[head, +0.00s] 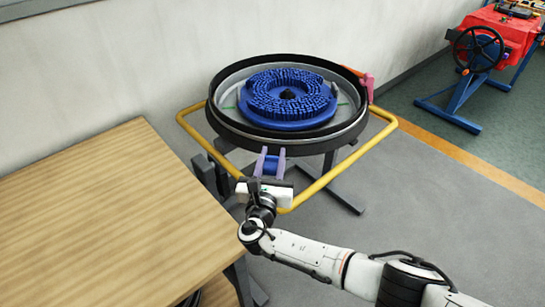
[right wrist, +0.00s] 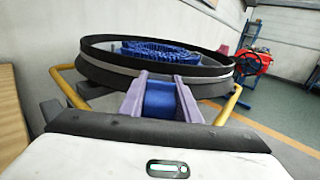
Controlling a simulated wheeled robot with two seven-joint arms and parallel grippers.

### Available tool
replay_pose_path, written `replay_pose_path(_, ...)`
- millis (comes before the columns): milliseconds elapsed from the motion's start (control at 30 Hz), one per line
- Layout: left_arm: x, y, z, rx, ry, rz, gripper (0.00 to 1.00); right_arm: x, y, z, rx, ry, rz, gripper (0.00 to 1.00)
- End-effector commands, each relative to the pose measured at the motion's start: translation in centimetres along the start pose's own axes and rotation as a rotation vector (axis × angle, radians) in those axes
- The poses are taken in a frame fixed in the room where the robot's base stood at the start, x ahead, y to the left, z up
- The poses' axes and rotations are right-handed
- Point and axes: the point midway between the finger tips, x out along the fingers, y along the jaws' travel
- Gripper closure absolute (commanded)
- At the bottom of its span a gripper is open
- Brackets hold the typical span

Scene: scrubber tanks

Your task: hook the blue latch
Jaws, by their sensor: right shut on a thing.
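The blue latch (head: 270,167) is at the near side of the round scrubber tank (head: 243,133), just below its black rim. My right gripper (head: 272,153) reaches it from the front, with one lavender finger on each side. In the right wrist view the blue latch (right wrist: 159,102) fills the space between the two fingers, so the gripper is shut on it. The fingertips are close to the tank's dark side wall (right wrist: 100,70). The latch's far end and any catch behind it are hidden, so I cannot tell whether it is hooked. My left gripper is not in view.
A blue bristled brush (head: 290,112) lies in the tank. A pink-red latch (head: 367,86) is on the rim's right side. A yellow tube frame (head: 330,178) surrounds the tank. A wooden table (head: 90,215) stands at left. A red machine (head: 505,30) stands back right. Grey floor lies open at right.

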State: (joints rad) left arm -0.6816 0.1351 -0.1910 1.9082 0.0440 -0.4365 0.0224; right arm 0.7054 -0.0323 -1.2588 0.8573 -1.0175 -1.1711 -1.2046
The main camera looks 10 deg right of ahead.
Motion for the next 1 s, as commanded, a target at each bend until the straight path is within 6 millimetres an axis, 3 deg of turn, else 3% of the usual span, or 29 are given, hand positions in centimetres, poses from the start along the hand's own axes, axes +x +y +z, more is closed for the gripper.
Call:
replay_pose_path(367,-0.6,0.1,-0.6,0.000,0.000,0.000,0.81,0.4,0.0,0.6,0.005,0.075,0.000,1.00)
replay_pose_path(1000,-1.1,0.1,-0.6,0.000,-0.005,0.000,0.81,3.6,0.1,2.0,0.003,0.509,0.002,1.00)
